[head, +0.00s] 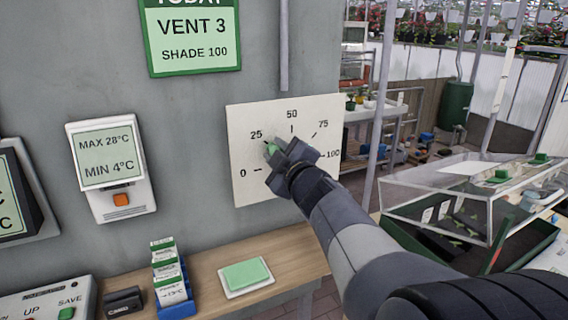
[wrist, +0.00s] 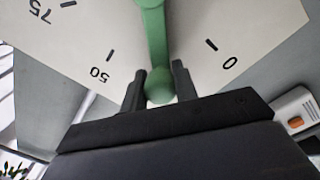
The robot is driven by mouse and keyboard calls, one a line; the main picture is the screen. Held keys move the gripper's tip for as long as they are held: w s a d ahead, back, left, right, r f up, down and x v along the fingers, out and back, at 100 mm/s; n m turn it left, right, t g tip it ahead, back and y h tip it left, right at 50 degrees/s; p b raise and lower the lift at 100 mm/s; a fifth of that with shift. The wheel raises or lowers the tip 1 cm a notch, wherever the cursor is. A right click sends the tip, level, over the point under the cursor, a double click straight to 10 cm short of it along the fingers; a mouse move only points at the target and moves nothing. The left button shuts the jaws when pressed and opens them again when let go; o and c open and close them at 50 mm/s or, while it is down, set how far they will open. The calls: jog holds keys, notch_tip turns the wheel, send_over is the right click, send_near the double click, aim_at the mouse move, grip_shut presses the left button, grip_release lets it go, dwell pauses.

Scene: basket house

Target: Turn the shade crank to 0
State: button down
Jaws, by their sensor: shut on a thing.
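The shade crank is a green arm with a round knob, seen in the wrist view (wrist: 153,35) and partly in the head view (head: 271,149). It is mounted on a white dial plate (head: 245,122) marked 0, 25, 50, 75 and 100. My gripper (wrist: 159,80) is shut on the crank's knob, one dark finger on each side. The crank points close to the 25 mark, between 50 and 0. In the head view my gripper (head: 272,152) covers the crank's pivot. In the wrist view the 25 mark is hidden behind my gripper.
A sign (head: 192,40) above reads VENT 3, SHADE 100. A thermometer box (head: 110,168) hangs left of the dial. A wooden shelf (head: 205,268) below holds a blue card holder (head: 172,290) and a green pad (head: 246,275). A clear-lidded case (head: 440,190) stands at right.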

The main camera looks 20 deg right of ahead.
jog(key=f+n+b, duration=0.1)
jog(key=a+f+n+b, duration=0.1)
jog(key=n+b, duration=0.1)
jog(key=a+f+n+b, duration=0.1)
jog(key=b, duration=0.1)
jog(key=shift+f+n, duration=0.25)
jog(key=shift+n, duration=0.15)
jog(key=f+n+b, duration=0.1)
jog(key=n+b, duration=0.1)
jog(key=shift+a+f+y+b, duration=0.15)
jog(key=shift+y+b, duration=0.15)
jog(key=shift+b, duration=0.05)
jog(key=shift+f+n+b, duration=0.55)
jog(key=shift+n+b, duration=0.35)
jog(key=shift+n, duration=0.3)
jog(key=c, duration=1.1)
grip_release()
jog(key=shift+s, duration=0.15)
jog(key=s+p, duration=0.2)
jog(key=s, duration=0.8)
jog(key=shift+s+f, duration=0.2)
jog(key=shift+s, duration=0.15)
